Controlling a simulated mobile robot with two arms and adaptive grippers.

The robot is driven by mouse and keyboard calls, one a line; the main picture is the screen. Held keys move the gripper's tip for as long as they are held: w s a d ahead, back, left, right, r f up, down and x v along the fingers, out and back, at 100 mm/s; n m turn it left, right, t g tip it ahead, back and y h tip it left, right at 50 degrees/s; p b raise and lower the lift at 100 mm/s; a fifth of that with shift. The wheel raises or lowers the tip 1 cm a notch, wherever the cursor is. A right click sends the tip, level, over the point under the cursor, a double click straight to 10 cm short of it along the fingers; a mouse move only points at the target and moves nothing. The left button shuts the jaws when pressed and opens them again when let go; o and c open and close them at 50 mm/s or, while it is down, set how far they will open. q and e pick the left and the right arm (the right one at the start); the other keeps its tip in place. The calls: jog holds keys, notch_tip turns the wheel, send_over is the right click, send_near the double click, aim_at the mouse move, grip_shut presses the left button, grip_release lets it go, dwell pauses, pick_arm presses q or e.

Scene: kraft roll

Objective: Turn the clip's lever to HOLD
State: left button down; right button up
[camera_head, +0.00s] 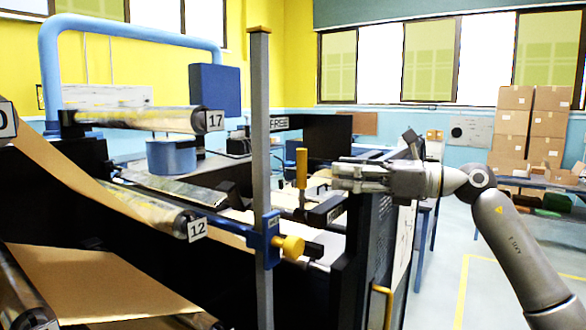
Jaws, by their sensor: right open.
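A lever with a yellow grip (302,168) stands upright near the middle of the head view, below and right of a sign reading FREE (279,123). Its thin stem goes down to a dark clip body (323,210) with a small pale label whose text is too small to read. No HOLD sign is readable. My right gripper (337,177) is open and empty. It points left, with its fingertips just right of the yellow grip; a small gap shows, but depth is hard to tell. My left gripper is not in view.
A grey upright post (261,90) with a blue clamp and yellow knob (291,247) stands left of the lever. Rollers marked 17 (150,119) and 12 (150,208) and brown paper (90,285) fill the left. Stacked boxes (530,125) stand far right.

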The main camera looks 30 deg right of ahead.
aim_at(306, 167)
jog(key=w+a+p, duration=0.1)
jog(key=a, duration=0.1)
jog(key=w+a+r+p, duration=0.1)
jog(key=shift+w+a+r, duration=0.15)
jog(key=shift+w+a, duration=0.05)
jog(key=shift+a, duration=0.2)
jog(key=x, duration=0.1)
jog(key=p+x, duration=0.1)
jog(key=x, duration=0.1)
jog(key=p+x, duration=0.1)
jog(key=shift+w+d+f, duration=0.15)
jog(key=shift+w+f, duration=0.15)
jog(key=shift+w, duration=0.05)
jog(key=shift+w+a, duration=0.25)
jog(key=shift+a, duration=0.1)
jog(key=shift+f, duration=0.1)
grip_shut()
